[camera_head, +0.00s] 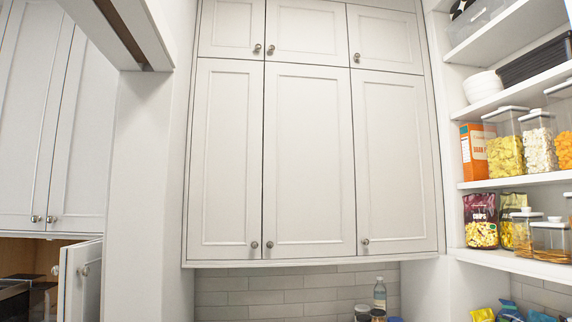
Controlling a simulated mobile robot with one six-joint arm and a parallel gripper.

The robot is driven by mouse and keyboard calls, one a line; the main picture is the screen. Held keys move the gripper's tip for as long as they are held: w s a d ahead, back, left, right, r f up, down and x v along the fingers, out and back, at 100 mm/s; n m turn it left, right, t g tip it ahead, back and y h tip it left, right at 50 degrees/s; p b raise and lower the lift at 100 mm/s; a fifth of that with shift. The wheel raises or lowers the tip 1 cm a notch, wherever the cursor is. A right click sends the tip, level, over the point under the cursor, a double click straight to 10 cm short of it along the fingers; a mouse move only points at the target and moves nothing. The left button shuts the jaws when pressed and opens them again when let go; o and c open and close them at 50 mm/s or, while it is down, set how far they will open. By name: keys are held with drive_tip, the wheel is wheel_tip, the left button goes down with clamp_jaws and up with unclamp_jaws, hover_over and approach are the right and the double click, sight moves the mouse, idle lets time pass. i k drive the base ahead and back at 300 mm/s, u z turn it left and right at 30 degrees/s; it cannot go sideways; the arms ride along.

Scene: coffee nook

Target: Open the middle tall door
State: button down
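The middle tall door (308,165) is in the centre of the head view, in a white upper cabinet. It looks shut, flush with its neighbours. Its round metal knob (270,244) is at its lower left corner, close beside the knob (254,245) of the left tall door (226,160). The right tall door (394,165) is also shut, with its knob (365,241) at its lower left. My gripper does not show in this view.
Short doors (306,32) sit above the tall ones, shut. Open shelves (515,183) with food packs and jars stand at the right. A wall (138,165) juts out at the left; beyond it a low cabinet door (80,280) stands open. A bottle (380,293) stands below the cabinet.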

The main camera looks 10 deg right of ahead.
sight(309, 209)
drive_tip(key=u, duration=0.05)
drive_tip(key=k, duration=0.2)
drive_tip(key=z, duration=0.05)
drive_tip(key=i, duration=0.9)
drive_tip(key=u, duration=1.1)
